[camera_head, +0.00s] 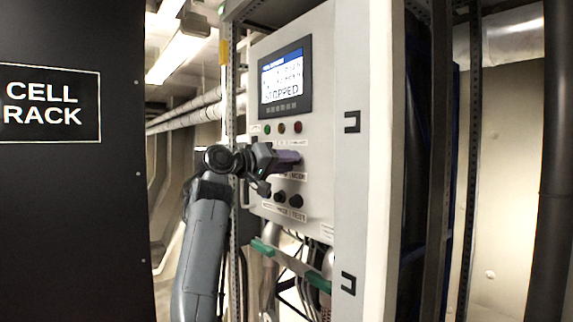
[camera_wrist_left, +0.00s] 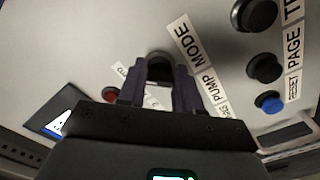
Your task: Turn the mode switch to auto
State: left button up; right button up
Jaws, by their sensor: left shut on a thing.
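The mode switch is a round dark knob (camera_wrist_left: 159,58) on the light panel, next to the "PUMP MODE" label (camera_wrist_left: 195,65) in the left wrist view. In the head view my left gripper (camera_head: 292,158) reaches the panel from the left and hides the switch. I cannot tell which position the knob points to. My right gripper is not in view.
The control cabinet (camera_head: 325,130) carries a screen (camera_head: 285,77) reading "STOPPED". Small indicators (camera_head: 282,128) sit above my gripper. Dark knobs (camera_head: 296,201) sit below it. The left wrist view shows a blue button (camera_wrist_left: 270,102) nearby. A black cell rack (camera_head: 70,200) stands at left.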

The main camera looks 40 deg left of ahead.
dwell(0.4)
pick_arm(q)
jog(key=o, duration=1)
jog(key=shift+o, duration=0.2)
jog(key=b+v, duration=0.5)
jog(key=v, duration=0.5)
jog(key=shift+s, duration=0.35)
jog(key=shift+a+f, duration=0.1)
